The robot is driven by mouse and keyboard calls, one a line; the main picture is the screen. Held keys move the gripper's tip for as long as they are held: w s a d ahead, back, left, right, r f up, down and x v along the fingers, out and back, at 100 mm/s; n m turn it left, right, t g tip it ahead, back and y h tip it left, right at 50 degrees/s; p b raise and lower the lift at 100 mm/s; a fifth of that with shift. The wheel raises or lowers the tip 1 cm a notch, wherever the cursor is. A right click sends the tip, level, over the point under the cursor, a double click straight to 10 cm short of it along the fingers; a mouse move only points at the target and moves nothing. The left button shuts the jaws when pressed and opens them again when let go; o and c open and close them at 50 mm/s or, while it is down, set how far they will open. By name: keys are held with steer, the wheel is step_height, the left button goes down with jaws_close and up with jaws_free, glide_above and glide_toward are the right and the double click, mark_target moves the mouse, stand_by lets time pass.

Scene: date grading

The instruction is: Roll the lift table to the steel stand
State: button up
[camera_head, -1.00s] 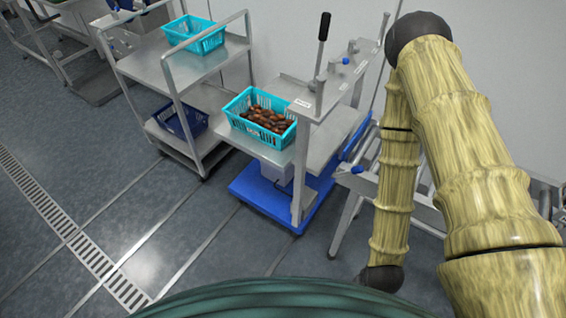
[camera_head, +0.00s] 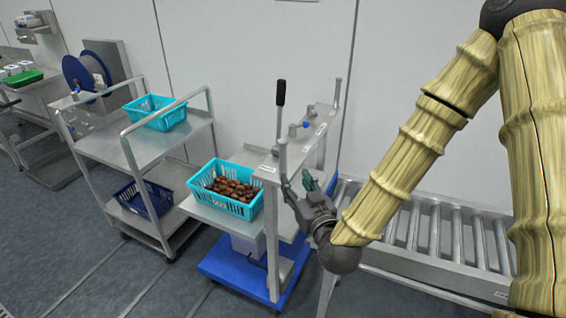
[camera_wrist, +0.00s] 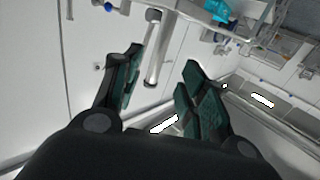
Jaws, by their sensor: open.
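The lift table (camera_head: 228,221) has a steel top, a blue wheeled base (camera_head: 225,264) and steel uprights at its right end. A black-topped lever (camera_head: 281,94) stands at that end. A turquoise crate of dates (camera_head: 203,182) sits on the top. My gripper (camera_head: 297,184) appears just right of the near upright; contact cannot be told. In the wrist view my gripper (camera_wrist: 163,57) is open, with a pale steel bar (camera_wrist: 155,66) seen between the fingers; nothing is visibly gripped. I cannot tell for certain which piece is the steel stand.
A two-level steel trolley (camera_head: 150,148) stands just left, with a turquoise crate (camera_head: 157,112) on top and a dark blue crate (camera_head: 143,198) below. A roller conveyor (camera_head: 440,232) runs along the wall at right. A blue reel (camera_head: 86,72) is farther left. Floor is open at front left.

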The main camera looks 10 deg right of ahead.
mark_target(284, 161)
steer(key=w+p, duration=0.1)
steer(key=w, duration=0.2)
steer(key=w+a+p, duration=0.1)
steer(key=w, duration=0.3)
steer(key=w+a+r+p, duration=0.1)
steer(key=w, duration=0.3)
steer(key=shift+s+f, duration=0.1)
jaws_close()
